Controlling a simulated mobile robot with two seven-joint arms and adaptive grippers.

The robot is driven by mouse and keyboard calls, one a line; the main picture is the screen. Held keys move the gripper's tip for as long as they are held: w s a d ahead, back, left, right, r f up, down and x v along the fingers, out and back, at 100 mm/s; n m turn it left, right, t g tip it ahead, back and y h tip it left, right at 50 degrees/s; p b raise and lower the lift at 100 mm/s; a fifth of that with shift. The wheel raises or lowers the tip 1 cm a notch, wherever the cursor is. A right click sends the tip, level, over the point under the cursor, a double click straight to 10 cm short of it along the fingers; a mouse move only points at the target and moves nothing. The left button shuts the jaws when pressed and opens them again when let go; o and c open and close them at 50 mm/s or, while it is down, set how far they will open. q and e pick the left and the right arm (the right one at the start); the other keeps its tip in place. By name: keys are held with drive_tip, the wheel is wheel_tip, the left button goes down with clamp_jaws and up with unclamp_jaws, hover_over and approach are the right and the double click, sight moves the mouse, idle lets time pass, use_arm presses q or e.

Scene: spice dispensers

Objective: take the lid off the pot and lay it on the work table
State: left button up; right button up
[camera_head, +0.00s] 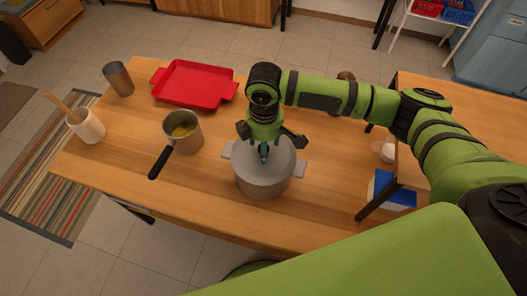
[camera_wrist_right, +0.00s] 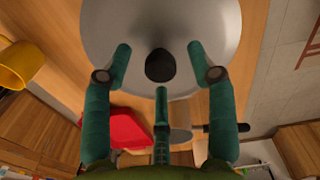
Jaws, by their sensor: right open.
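The grey pot (camera_head: 264,188) stands upright on the wooden work table (camera_head: 322,205) with a side handle on each side. Its grey lid (camera_head: 284,157) is on top; in the right wrist view the lid (camera_wrist_right: 215,22) fills the upper middle, with a dark round knob (camera_wrist_right: 160,62) at its centre. My right gripper (camera_head: 263,150) points down just above the lid. In the wrist view its fingers (camera_wrist_right: 160,72) are open and spread around the knob, with gaps visible; I see no contact. My left gripper is not in view.
A saucepan (camera_head: 187,143) with a black handle stands left of the pot. A red tray (camera_head: 193,84), metal cup (camera_head: 118,79) and white utensil crock (camera_head: 87,127) stand farther left. Bare table lies in front of the pot. A second table (camera_head: 460,105) is at right.

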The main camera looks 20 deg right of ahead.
clamp_jaws()
drive_tip(key=shift+r, duration=0.15)
